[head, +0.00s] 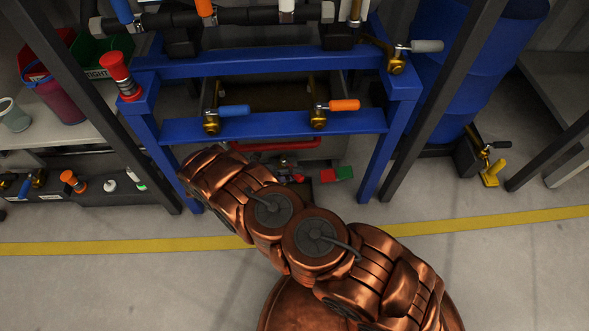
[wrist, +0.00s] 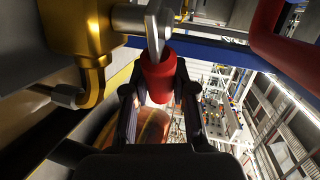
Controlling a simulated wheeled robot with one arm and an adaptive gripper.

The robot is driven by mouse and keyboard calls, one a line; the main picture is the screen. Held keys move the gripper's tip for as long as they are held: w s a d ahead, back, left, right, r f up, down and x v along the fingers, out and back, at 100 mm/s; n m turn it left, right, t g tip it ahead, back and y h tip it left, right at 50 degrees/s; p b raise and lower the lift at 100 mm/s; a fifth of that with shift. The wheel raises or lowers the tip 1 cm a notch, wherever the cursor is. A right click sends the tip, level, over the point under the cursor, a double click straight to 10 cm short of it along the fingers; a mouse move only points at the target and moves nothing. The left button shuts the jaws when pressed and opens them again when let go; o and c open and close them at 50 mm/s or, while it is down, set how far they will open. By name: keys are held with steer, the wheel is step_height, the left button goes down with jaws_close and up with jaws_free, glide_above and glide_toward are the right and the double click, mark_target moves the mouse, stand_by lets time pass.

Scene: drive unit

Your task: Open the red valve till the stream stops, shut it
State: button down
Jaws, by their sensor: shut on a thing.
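The red valve handle (wrist: 158,76) shows in the wrist view, on a metal lever beside a brass valve body (wrist: 85,35). My gripper (wrist: 157,92) has its two black fingers on either side of the red handle and is shut on it. In the head view my copper arm reaches toward the lower part of the blue frame, and my gripper is hidden there. I cannot make out this valve in the head view. No stream of liquid can be made out in either view.
The blue frame (head: 265,126) carries valves with a blue handle (head: 235,110) and an orange handle (head: 344,105). A grey-handled valve (head: 426,46) is at its upper right. A red pipe (head: 275,146) runs below. The floor in front, with a yellow line (head: 480,222), is clear at right.

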steer(key=shift+a, duration=0.15)
steer(key=c, duration=0.9)
jaws_free()
